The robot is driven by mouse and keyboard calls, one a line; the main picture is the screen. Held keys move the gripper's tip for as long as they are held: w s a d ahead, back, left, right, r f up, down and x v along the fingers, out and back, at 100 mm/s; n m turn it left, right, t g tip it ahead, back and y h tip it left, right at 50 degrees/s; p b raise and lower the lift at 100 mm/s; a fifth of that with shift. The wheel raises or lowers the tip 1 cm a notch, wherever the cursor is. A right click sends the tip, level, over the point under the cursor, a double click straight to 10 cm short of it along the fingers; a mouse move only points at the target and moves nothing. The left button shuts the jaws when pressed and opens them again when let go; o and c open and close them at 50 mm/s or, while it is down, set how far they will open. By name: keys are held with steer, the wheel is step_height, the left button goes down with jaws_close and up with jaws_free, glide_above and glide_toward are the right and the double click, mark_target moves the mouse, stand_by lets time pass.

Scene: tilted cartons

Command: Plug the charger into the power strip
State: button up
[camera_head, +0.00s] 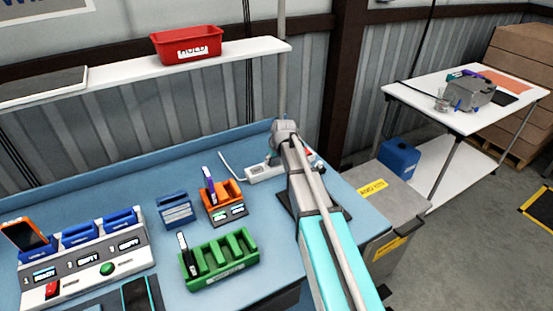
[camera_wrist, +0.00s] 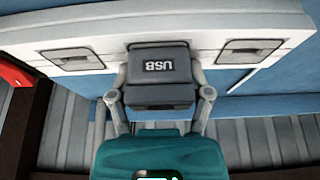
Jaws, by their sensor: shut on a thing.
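A dark grey charger marked USB (camera_wrist: 158,66) is between the fingers of my gripper (camera_wrist: 160,80) in the wrist view. My gripper is shut on its sides. The charger lies over the middle of the white power strip (camera_wrist: 105,40), with a socket showing on each side of it. Its far face is against or very close to the strip; its prongs are hidden, so I cannot tell how deep it sits. In the head view the power strip (camera_head: 265,173) lies at the back of the blue bench, partly behind my arm, and the charger cannot be made out.
A green rack (camera_head: 222,262), an orange holder (camera_head: 224,205), a blue holder (camera_head: 175,210) and a grey dock (camera_head: 95,262) stand on the bench to the left. A white shelf (camera_head: 130,72) with a red bin (camera_head: 187,45) hangs above. A red thing (camera_wrist: 14,72) shows beside the strip.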

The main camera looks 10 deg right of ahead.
steer(key=o, duration=1.2)
steer(key=shift+r, duration=0.1)
